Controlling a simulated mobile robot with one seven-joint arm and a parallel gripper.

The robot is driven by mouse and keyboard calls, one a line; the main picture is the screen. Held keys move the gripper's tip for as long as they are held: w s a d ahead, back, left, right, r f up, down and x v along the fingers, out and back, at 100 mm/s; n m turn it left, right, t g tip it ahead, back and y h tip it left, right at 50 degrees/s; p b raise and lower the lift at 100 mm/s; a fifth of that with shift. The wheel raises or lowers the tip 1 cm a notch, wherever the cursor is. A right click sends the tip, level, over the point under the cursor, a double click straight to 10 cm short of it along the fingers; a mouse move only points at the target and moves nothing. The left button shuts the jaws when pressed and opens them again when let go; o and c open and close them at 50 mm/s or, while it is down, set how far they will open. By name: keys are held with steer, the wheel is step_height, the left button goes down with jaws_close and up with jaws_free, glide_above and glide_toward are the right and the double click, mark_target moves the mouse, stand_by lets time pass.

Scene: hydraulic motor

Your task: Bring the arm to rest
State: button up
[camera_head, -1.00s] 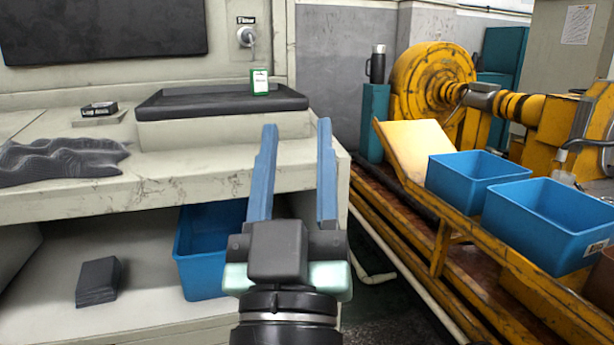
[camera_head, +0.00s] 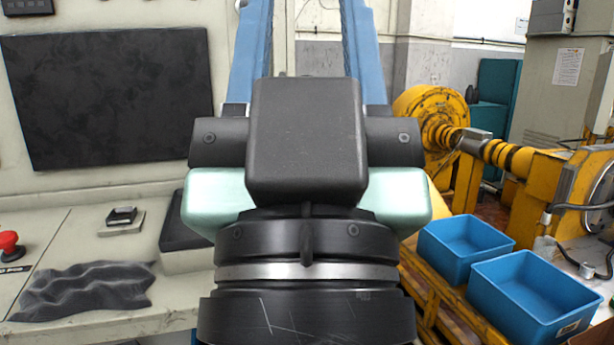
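My gripper (camera_head: 308,30) fills the middle of the head view, close to the camera and pointing up the picture. Its two blue fingers stand wide apart, with only the wall behind showing between them. The fingertips are cut off by the top edge. The arm is raised in front of the workbench and touches nothing that I can see. My gripper and wrist hide part of the bench and most of the black tray (camera_head: 183,228).
A grey cloth (camera_head: 88,290), a small dark object (camera_head: 122,216) and a red button (camera_head: 9,243) are on the bench at left. Blue bins (camera_head: 466,248) (camera_head: 535,295) stand at right near yellow machinery (camera_head: 560,180). A dark panel (camera_head: 110,95) hangs on the wall.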

step_height(320, 180, up, 20)
steer(key=p, duration=1.7)
steer(key=shift+f, duration=0.1)
